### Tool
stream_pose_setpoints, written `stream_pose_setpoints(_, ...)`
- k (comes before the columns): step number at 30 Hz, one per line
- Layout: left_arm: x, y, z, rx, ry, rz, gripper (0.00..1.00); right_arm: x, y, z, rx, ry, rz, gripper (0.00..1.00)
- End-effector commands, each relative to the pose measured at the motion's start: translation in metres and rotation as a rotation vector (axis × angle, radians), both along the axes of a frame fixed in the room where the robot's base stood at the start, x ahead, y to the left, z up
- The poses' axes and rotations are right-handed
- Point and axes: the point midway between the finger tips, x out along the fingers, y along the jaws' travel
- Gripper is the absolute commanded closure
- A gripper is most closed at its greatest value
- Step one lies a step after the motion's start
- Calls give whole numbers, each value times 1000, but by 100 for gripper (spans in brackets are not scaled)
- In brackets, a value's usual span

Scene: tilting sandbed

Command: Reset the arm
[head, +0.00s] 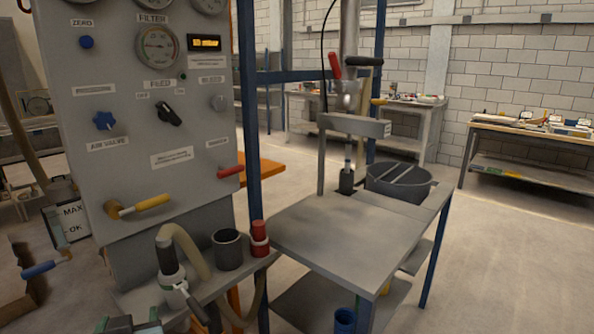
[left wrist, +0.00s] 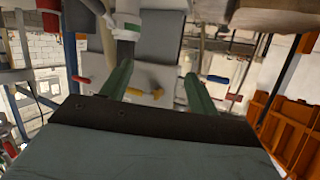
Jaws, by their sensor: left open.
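My left gripper (head: 128,319) shows at the bottom left edge of the head view, below the grey control panel (head: 205,110) and in front of the small shelf. In the left wrist view its two green fingers (left wrist: 158,85) are spread apart with nothing between them. Beyond them a yellow handle (left wrist: 145,92) and a white-and-grey hose nozzle (left wrist: 128,28) show, apart from the fingers as far as I can tell. Most of the left arm is out of the head view. My right gripper is in neither view.
The shelf carries a nozzle with a hose (head: 170,265), a dark cup (head: 228,249) and a red cylinder (head: 259,238). A blue-handled lever (head: 40,270) sticks out at far left. A metal table (head: 345,235) with a press and dark basin (head: 398,183) stands right. Floor at right is clear.

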Motion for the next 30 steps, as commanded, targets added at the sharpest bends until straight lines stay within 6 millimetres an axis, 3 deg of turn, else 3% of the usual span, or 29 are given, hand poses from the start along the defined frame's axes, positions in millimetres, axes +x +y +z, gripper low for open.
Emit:
stream_pose_setpoints(5, -45, -12, -64, -48, 246, -104, 39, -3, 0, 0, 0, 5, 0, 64)
stream_pose_setpoints(10, -107, -31, -121, -99, 525, -247, 39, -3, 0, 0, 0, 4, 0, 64)
stream_pose_setpoints(15, -172, -49, -158, -145, 769, -392, 39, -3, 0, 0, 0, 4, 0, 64)
stream_pose_setpoints(20, -232, -64, -177, -182, 971, -525, 39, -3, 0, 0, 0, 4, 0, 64)
stream_pose_setpoints(22, -220, -64, -187, -184, 964, -514, 39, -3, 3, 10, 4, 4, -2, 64)
stream_pose_setpoints(30, -210, -66, -238, -191, 994, -512, 39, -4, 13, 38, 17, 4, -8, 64)
